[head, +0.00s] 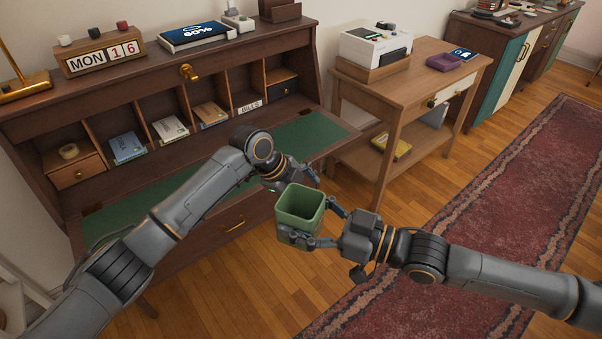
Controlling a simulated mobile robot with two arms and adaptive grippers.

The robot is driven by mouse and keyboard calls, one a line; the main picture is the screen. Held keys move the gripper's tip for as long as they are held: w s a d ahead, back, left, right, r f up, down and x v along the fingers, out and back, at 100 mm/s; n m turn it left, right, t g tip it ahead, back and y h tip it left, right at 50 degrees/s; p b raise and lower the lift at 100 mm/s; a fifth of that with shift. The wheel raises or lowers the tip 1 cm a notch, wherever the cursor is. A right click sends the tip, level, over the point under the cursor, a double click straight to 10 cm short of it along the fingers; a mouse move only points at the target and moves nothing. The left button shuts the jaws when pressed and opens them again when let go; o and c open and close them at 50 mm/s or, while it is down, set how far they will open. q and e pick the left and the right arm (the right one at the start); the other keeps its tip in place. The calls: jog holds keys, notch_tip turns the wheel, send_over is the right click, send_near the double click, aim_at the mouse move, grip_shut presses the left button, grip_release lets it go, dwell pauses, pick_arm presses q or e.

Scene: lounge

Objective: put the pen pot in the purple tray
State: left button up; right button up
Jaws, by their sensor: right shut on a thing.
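The pen pot (300,205) is a green, square, open-topped cup, upright and looking empty. My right gripper (322,225) is shut on it from the right, holding it in the air in front of the desk. My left gripper (294,180) is just behind the pot, with its fingers apart; the pot hides part of it, and I cannot tell whether it touches the pot. The purple tray (444,63) is small and lies on the wooden side table at the back right, well away from the pot.
The side table (427,84) also bears a white device on a wooden stand (375,48) and a dark card (463,54). The writing desk (215,85) with cubbyholes and a green writing surface (313,135) fills the left. A red rug (490,190) and open floor lie to the right.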

pick_arm(q)
jog(key=s+r+m+g+y, duration=0.1)
jog(key=s+r+m, duration=0.25)
jog(key=r, duration=0.25)
jog(key=s+r+m+y, duration=0.1)
jog(key=s+r+m, duration=0.1)
jog(key=r+m, duration=0.4)
pick_arm(e)
jog(key=shift+s+r, duration=0.1)
pick_arm(q)
jog(key=m+y, duration=0.4)
jog(key=m, duration=0.3)
send_near(300, 224)
jog(key=w+f, duration=0.3)
jog(key=w, duration=0.1)
jog(key=shift+g, duration=0.3)
notch_tip(300, 224, down, 12)
jog(key=shift+w, duration=0.15)
jog(key=shift+c, duration=0.2)
